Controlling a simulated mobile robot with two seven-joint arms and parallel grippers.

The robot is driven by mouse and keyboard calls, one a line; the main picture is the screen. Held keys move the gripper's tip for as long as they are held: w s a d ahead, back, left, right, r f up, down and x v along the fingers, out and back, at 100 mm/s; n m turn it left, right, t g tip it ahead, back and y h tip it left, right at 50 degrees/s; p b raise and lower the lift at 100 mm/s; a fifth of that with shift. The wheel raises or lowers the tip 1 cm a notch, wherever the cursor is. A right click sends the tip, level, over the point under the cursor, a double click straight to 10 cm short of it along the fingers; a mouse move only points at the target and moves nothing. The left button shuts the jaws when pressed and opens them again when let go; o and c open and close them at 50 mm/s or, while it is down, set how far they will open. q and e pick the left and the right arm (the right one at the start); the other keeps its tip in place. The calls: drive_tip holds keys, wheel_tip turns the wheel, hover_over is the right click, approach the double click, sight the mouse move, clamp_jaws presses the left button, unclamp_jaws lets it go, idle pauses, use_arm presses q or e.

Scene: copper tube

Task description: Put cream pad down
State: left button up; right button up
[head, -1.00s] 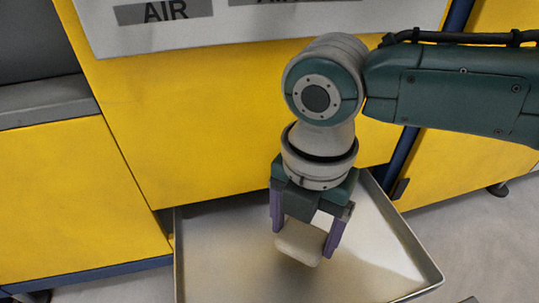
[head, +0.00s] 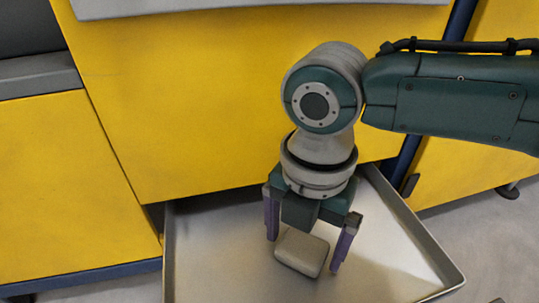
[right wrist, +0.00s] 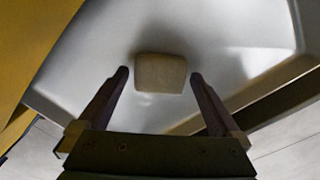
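The cream pad (head: 302,252) is a small rounded block in the grey metal tray (head: 215,268). It also shows in the right wrist view (right wrist: 160,73), a little beyond the fingertips, with a soft shadow beside it. My right gripper (head: 306,253) points down over the tray with its purple fingers spread. In the right wrist view its fingers (right wrist: 159,75) stand apart, with a gap on each side of the pad. The gripper is open and holds nothing. My left gripper is not in view.
A yellow machine panel (head: 240,110) stands behind the tray, with another yellow panel (head: 75,190) at the left. The tray has raised rims (head: 425,235). Bare tray floor lies around the pad. Grey floor (head: 480,240) shows at the right.

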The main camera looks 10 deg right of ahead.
sight(301, 248)
wheel_tip(301, 248, up, 8)
drive_tip(key=p, duration=0.6)
drive_tip(key=shift+p, duration=0.4)
drive_tip(key=shift+s+a+f, duration=0.1)
drive_tip(key=shift+a+f, duration=0.05)
drive_tip(key=s+a+r+m+t+y, duration=0.1)
drive_tip(key=s+a+m+y, duration=0.3)
drive_tip(key=s+a+m, duration=0.5)
drive_tip(key=s+d+r+m+t+h, duration=0.1)
drive_tip(key=s+d+m+h, duration=0.1)
drive_tip(key=d+m, duration=0.6)
drive_tip(key=s+d+r+m+t+h, duration=0.1)
drive_tip(key=s+d+m, duration=0.3)
drive_tip(key=d+m, duration=0.4)
drive_tip(key=shift+s+d+r+m+t+h, duration=0.3)
drive_tip(key=shift+d+r+h, duration=0.1)
drive_tip(key=shift+d, duration=0.35)
